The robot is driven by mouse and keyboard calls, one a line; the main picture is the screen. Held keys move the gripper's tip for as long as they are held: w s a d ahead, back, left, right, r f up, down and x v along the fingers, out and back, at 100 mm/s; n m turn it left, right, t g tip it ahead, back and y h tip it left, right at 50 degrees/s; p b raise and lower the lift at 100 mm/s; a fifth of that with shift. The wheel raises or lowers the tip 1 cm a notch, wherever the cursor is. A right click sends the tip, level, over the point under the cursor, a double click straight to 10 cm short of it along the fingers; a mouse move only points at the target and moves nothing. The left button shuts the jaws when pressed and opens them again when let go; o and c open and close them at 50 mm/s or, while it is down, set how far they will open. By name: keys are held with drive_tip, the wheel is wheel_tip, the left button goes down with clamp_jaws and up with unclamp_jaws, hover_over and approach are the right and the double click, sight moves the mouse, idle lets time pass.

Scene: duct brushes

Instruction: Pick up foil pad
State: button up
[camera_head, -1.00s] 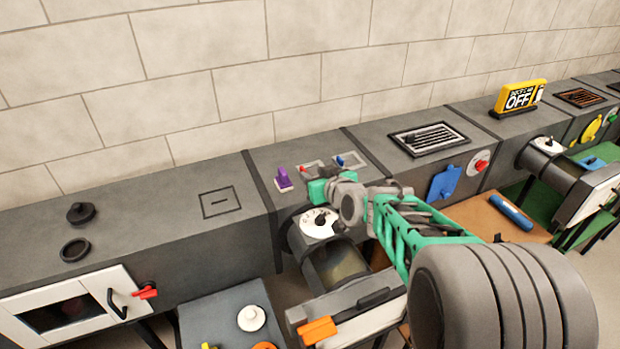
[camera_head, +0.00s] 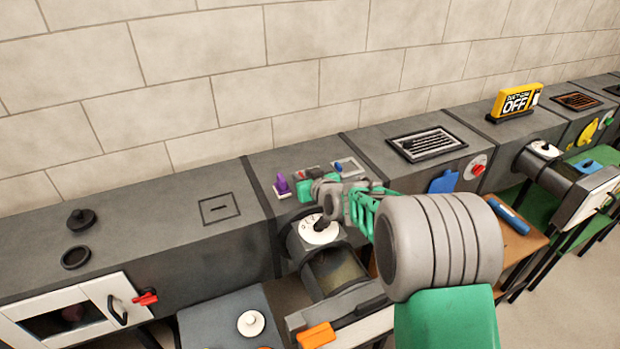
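I cannot pick out the foil pad for certain in the head view. Two small grey plates lie on the duct top (camera_head: 262,160) behind my gripper, one with a red part (camera_head: 312,168) and one with a blue part (camera_head: 338,166); I cannot tell whether either is the pad. My gripper (camera_head: 318,204) is above and in front of these plates' near side, over the white dial (camera_head: 318,232). Its fingers are small and partly hidden by the green and grey wrist, so their opening is not clear. I see nothing held in it.
A purple-handled piece (camera_head: 282,186) stands left of my gripper. A vent grille (camera_head: 426,144) and yellow OFF sign (camera_head: 515,102) are to the right.

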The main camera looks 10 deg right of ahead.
clamp_jaws()
idle(1.1)
